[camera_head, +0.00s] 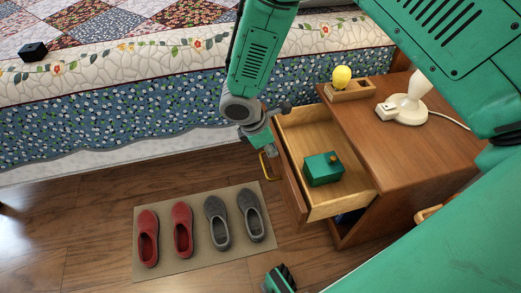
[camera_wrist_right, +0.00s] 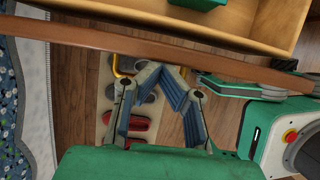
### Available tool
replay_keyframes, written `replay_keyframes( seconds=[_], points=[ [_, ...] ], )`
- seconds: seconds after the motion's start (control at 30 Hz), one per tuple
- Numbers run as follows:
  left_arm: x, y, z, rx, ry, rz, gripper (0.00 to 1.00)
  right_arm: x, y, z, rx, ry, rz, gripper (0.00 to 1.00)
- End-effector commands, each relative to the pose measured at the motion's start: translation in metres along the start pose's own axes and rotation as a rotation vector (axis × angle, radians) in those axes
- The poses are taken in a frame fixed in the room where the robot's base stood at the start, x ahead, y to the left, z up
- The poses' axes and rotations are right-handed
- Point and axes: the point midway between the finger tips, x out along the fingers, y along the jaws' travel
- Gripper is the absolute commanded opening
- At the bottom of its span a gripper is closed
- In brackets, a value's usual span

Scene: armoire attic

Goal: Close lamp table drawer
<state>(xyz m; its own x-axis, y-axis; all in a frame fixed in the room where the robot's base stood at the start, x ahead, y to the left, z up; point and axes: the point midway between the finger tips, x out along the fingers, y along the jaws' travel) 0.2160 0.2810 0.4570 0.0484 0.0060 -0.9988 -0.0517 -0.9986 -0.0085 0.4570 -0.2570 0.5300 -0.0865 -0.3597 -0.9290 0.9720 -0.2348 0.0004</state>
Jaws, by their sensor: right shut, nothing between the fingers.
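The lamp table (camera_head: 410,150) stands beside the bed with its upper drawer (camera_head: 345,207) pulled well out to the left. A green box (camera_head: 323,169) with a small knob lies in the drawer; its edge also shows in the wrist view (camera_wrist_right: 205,3). The drawer's yellow handle (camera_head: 265,166) is partly visible on the front panel, and it also shows in the wrist view (camera_wrist_right: 122,71). My right gripper (camera_head: 268,147) is shut and empty outside the drawer front, near its far end and the handle. In the wrist view its fingers (camera_wrist_right: 166,75) meet beside the front panel. Contact cannot be told.
A white lamp (camera_head: 407,107) and a wooden holder with a yellow bulb (camera_head: 342,78) stand on the tabletop. Red shoes (camera_head: 182,230) and grey shoes (camera_head: 250,215) lie on a mat (camera_head: 150,270) left of the drawer. The bed (camera_head: 120,100) borders the far side.

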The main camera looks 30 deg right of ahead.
Motion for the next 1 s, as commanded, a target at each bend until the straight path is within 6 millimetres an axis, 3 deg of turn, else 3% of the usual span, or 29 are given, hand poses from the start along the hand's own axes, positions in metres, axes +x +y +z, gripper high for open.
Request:
replay_keyframes(
  seconds=[0.17,0.57,0.67,1.0],
  points=[
    [0.006,0.000,0.000,-0.001,0.000,0.000,0.00,0.006,0.000,0.015,0.000,0.000,-0.001,0.00],
    [0.005,0.000,0.000,0.000,0.000,0.000,0.00,0.006,0.000,0.018,-0.002,-0.001,0.000,0.00],
    [0.001,0.000,0.000,0.000,0.000,0.000,0.00,0.009,0.000,0.026,-0.002,-0.003,-0.002,0.00],
    [-0.033,0.000,-0.002,0.000,0.000,0.000,0.00,0.042,-0.001,0.115,0.000,-0.004,-0.006,0.00]
  ],
)
